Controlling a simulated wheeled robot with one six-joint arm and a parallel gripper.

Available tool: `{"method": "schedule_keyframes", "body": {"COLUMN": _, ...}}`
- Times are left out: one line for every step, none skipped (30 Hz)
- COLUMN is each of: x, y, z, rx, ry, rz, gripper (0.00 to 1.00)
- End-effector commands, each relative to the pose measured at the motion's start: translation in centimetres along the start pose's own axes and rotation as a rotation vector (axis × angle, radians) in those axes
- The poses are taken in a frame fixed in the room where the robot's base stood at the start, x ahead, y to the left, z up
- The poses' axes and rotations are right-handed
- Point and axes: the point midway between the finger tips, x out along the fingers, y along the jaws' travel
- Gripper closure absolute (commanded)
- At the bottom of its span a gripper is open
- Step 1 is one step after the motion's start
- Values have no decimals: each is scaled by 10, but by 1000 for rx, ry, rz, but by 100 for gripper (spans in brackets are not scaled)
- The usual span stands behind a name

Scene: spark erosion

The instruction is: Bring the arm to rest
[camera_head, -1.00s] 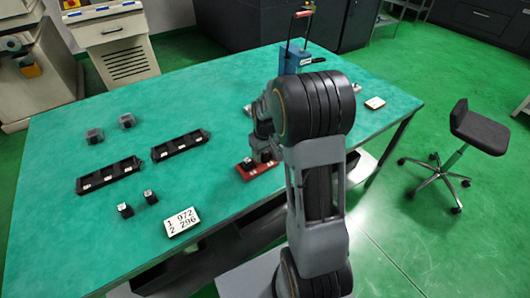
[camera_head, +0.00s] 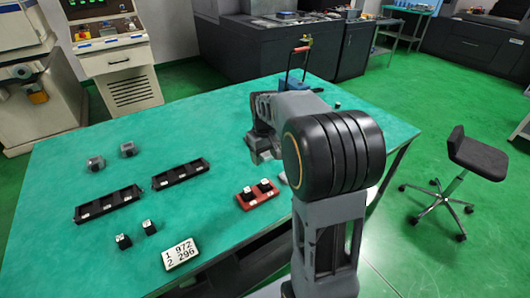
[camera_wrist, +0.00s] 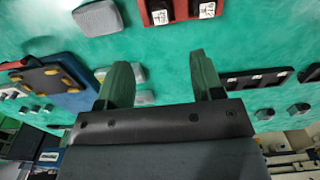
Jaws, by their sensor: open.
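My arm rises in the head view, with my gripper (camera_head: 262,152) above the green table (camera_head: 215,120), behind the red holder (camera_head: 258,197). The gripper is open and empty. The red holder (camera_wrist: 150,18) with two black blocks shows at the top of the wrist view, apart from the fingers.
Two black trays (camera_head: 108,206) (camera_head: 180,174), two grey blocks, two small black blocks and a numbered white card (camera_head: 181,255) lie left. A blue device (camera_head: 293,97) with a red-topped handle stands behind the arm. A stool (camera_head: 475,150) stands right.

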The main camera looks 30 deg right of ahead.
Motion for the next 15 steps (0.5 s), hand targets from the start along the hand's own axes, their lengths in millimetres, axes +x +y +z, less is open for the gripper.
{"method": "schedule_keyframes", "body": {"x": -4, "y": 0, "z": 0, "rx": 0, "ry": 0, "rz": 0, "gripper": 39}}
{"method": "schedule_keyframes", "body": {"x": -5, "y": 0, "z": 0, "rx": 0, "ry": 0, "rz": 0, "gripper": 39}}
{"method": "schedule_keyframes", "body": {"x": -6, "y": 0, "z": 0, "rx": 0, "ry": 0, "rz": 0, "gripper": 39}}
{"method": "schedule_keyframes", "body": {"x": -7, "y": 0, "z": 0, "rx": 0, "ry": 0, "rz": 0, "gripper": 39}}
{"method": "schedule_keyframes", "body": {"x": -8, "y": 0, "z": 0, "rx": 0, "ry": 0, "rz": 0, "gripper": 39}}
{"method": "schedule_keyframes", "body": {"x": -8, "y": 0, "z": 0, "rx": 0, "ry": 0, "rz": 0, "gripper": 39}}
{"method": "schedule_keyframes", "body": {"x": -8, "y": 0, "z": 0, "rx": 0, "ry": 0, "rz": 0, "gripper": 39}}
{"method": "schedule_keyframes", "body": {"x": -8, "y": 0, "z": 0, "rx": 0, "ry": 0, "rz": 0, "gripper": 39}}
{"method": "schedule_keyframes", "body": {"x": -8, "y": 0, "z": 0, "rx": 0, "ry": 0, "rz": 0, "gripper": 39}}
{"method": "schedule_keyframes", "body": {"x": -8, "y": 0, "z": 0, "rx": 0, "ry": 0, "rz": 0, "gripper": 39}}
{"method": "schedule_keyframes", "body": {"x": -8, "y": 0, "z": 0, "rx": 0, "ry": 0, "rz": 0, "gripper": 39}}
{"method": "schedule_keyframes", "body": {"x": -8, "y": 0, "z": 0, "rx": 0, "ry": 0, "rz": 0, "gripper": 39}}
{"method": "schedule_keyframes", "body": {"x": -8, "y": 0, "z": 0, "rx": 0, "ry": 0, "rz": 0, "gripper": 39}}
{"method": "schedule_keyframes", "body": {"x": -8, "y": 0, "z": 0, "rx": 0, "ry": 0, "rz": 0, "gripper": 39}}
{"method": "schedule_keyframes", "body": {"x": -8, "y": 0, "z": 0, "rx": 3, "ry": 0, "rz": 0, "gripper": 39}}
